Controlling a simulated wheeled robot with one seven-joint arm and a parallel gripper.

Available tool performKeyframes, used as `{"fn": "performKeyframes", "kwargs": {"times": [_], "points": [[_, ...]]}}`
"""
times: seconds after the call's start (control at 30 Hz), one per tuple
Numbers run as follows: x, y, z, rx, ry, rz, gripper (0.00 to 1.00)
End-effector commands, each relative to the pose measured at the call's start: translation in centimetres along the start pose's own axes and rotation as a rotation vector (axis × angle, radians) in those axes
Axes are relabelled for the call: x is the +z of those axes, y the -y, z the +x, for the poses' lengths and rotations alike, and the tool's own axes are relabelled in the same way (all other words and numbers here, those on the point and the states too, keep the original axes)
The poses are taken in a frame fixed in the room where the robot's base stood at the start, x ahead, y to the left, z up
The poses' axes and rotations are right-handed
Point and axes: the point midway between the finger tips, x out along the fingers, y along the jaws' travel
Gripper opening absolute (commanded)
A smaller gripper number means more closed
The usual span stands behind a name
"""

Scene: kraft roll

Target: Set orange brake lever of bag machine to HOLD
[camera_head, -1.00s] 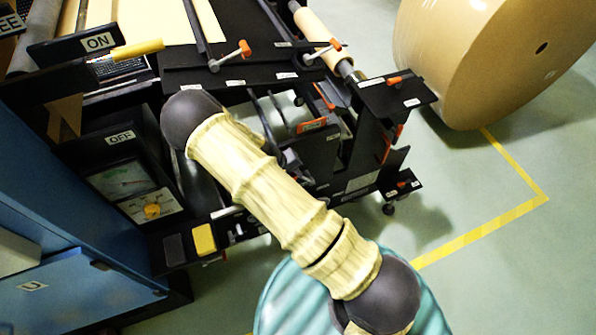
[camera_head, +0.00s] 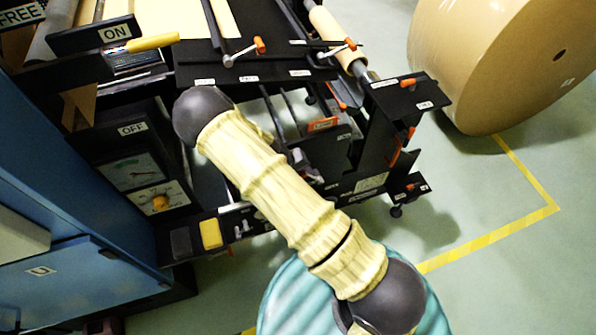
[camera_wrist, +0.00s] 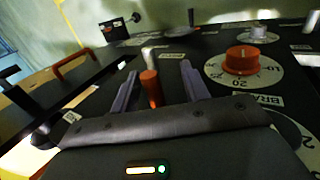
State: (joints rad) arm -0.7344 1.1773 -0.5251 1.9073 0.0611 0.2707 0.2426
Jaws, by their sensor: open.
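In the wrist view, my gripper (camera_wrist: 159,68) is open, with one grey-purple finger on each side of an orange upright handle (camera_wrist: 150,88). The handle looks like the lever's grip. I cannot tell whether either finger touches it. A label reading "BRA", partly cut off (camera_wrist: 257,100), is to the right. No HOLD mark is legible. In the head view my arm covers part of the bag machine (camera_head: 365,185), and my gripper cannot be made out clearly. Several orange-tipped levers show there, one on the top plate (camera_head: 258,45); I cannot tell which is the brake lever.
An orange knob on a numbered dial (camera_wrist: 243,60) is close right of my gripper. A pale cylindrical post (camera_wrist: 150,55) stands just beyond the orange handle. In the head view a large kraft roll (camera_head: 490,60) is at the upper right, with open green floor (camera_head: 480,290) below it.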

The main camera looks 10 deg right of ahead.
Motion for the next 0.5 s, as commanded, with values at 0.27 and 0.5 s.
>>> {"fn": "performKeyframes", "kwargs": {"times": [0.27,0.5], "points": [[-0.1,0.1,-2.7,-0.001,-0.005,-0.001,0.46],[-0.1,0.1,-7.4,-0.002,-0.005,-0.001,0.46]]}}
